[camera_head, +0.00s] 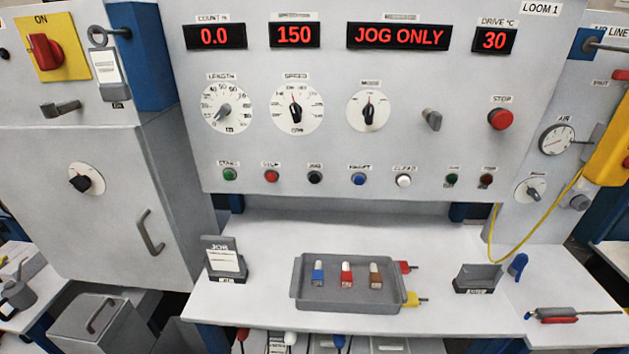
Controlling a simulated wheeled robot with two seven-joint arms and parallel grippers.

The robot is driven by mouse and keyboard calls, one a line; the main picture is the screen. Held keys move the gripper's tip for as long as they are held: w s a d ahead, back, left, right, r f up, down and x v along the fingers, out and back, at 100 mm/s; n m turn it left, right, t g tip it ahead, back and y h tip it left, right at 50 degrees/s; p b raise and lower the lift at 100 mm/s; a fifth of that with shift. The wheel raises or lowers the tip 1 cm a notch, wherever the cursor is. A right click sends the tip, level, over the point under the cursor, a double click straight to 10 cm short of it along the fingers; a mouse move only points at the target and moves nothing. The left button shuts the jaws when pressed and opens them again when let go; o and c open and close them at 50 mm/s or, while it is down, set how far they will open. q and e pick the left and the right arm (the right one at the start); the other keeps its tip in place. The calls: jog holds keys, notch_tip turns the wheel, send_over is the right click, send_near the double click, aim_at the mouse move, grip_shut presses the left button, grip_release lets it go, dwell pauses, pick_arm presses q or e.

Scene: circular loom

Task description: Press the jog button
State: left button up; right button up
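The jog button (315,178) is a small black round button under a small label that seems to read JOG. It sits in the lower button row of the grey loom panel (330,140), between a red button (271,176) on its left and a blue button (359,179) on its right. Nothing covers it. The red display (398,37) at the top of the panel reads JOG ONLY. Neither of my grippers shows in the head view.
A green button (229,174) and a white button (404,180) share the row. A red stop button (501,119) sits higher right. Below, a shelf carries a grey tray (350,302), a job card holder (224,262) and a small holder (477,279). Space before the buttons is clear.

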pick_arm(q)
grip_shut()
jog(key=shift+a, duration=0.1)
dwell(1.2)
